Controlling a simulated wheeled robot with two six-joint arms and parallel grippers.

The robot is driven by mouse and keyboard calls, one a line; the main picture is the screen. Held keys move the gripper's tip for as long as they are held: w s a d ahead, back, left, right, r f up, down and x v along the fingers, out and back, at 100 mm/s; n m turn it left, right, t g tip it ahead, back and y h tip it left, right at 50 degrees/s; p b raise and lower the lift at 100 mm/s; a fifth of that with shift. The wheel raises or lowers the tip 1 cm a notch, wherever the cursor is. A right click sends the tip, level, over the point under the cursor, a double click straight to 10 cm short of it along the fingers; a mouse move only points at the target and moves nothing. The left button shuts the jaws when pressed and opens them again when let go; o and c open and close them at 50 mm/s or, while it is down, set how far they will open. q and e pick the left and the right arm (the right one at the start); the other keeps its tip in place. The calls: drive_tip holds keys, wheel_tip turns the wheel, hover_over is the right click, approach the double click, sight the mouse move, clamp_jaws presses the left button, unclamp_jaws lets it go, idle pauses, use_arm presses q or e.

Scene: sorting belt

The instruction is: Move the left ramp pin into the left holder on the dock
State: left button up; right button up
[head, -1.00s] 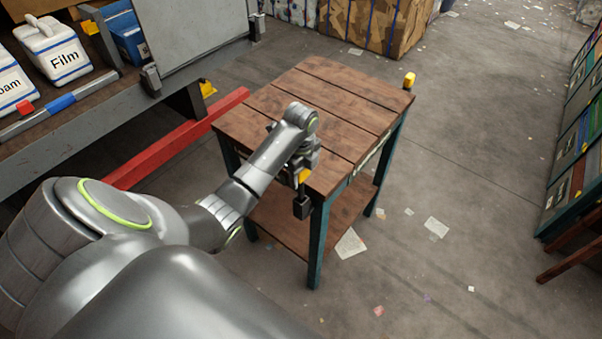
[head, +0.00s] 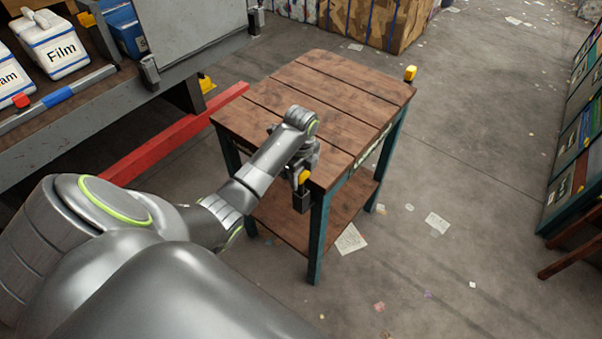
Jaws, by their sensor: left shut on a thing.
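My left gripper (head: 301,188) is at the near corner of the wooden table, shut on a yellow-topped pin (head: 305,176), which I take for the left ramp pin. Most of the pin is hidden by the jaws. A second yellow pin (head: 410,74) stands at the table's right corner, apart from my arm. The grey dock (head: 110,108) is at upper left. Dark brackets sit beside its upright grey panel, one at left (head: 150,70) and one at right (head: 256,20); I cannot tell for sure which part is the left holder. My right gripper is out of view.
The wooden table (head: 325,85) has a bare top and a lower shelf. A red bar (head: 165,143) runs between dock and table. White tubs (head: 58,48) stand on the dock. Shelving (head: 575,150) lines the right. The floor right of the table has only paper scraps.

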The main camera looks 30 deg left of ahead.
use_arm(q)
drive_tip(key=shift+f+b, duration=1.2)
drive_tip(key=shift+f, duration=1.05)
drive_tip(key=o, duration=1.3)
drive_tip(key=shift+r, duration=0.1)
drive_tip(key=shift+c, duration=0.2)
drive_tip(key=shift+s, duration=0.1)
drive_tip(key=shift+r, duration=0.1)
